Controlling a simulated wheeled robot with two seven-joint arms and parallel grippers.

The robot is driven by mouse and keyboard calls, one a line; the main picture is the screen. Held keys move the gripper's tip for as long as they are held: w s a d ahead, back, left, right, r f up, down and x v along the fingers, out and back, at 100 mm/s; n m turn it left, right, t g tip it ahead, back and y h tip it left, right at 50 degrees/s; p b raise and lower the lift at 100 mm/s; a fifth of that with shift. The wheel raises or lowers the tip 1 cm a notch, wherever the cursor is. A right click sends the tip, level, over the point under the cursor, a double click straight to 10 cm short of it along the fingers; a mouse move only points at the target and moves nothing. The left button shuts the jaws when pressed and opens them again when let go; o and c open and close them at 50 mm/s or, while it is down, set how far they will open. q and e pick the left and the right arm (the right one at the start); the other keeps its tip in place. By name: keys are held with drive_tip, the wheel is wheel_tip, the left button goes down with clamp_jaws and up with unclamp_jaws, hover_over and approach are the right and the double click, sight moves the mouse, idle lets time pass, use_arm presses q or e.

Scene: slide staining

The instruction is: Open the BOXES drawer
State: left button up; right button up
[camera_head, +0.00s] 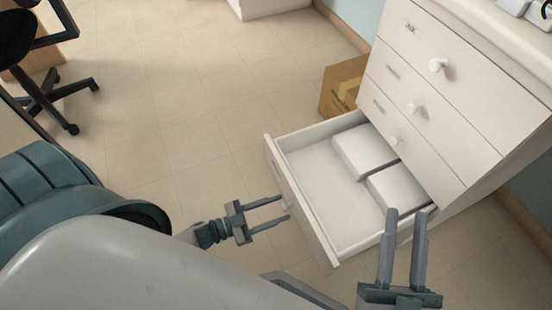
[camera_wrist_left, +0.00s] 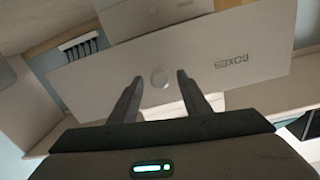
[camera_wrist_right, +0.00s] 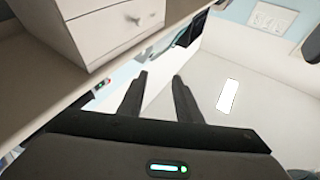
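The BOXES drawer (camera_head: 325,195) is the lowest drawer of the white cabinet and stands pulled out, with two white boxes (camera_head: 363,150) inside. In the left wrist view its front (camera_wrist_left: 205,75) bears the label BOXES, upside down, and a round white knob (camera_wrist_left: 160,77). My left gripper (camera_head: 284,207) is at the drawer front, open. Its fingers are on either side of the knob with gaps, and do not appear to grip it. My right gripper (camera_head: 407,212) is open and empty, in front of the drawer's near right corner in the head view.
Three closed drawers (camera_head: 455,75) with knobs are above. A cardboard box (camera_head: 342,88) stands on the floor behind the open drawer. A black chair (camera_head: 45,95) is at the far left. The tiled floor (camera_head: 180,110) left of the drawer is clear.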

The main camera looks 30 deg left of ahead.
use_arm(q)
drive_tip(key=shift+a, duration=0.1)
drive_tip(key=v, duration=1.7)
drive_tip(key=shift+s+p, duration=0.15)
drive_tip(key=shift+p, duration=0.2)
use_arm(e)
drive_tip(key=shift+w+f+g, duration=0.3)
drive_tip(key=shift+w+f, duration=0.05)
drive_tip(key=shift+f, duration=0.2)
drive_tip(key=shift+w+f+g, duration=0.3)
drive_tip(key=shift+f, duration=0.2)
use_arm(q)
drive_tip(key=shift+r, duration=0.1)
use_arm(e)
drive_tip(key=shift+f, duration=0.1)
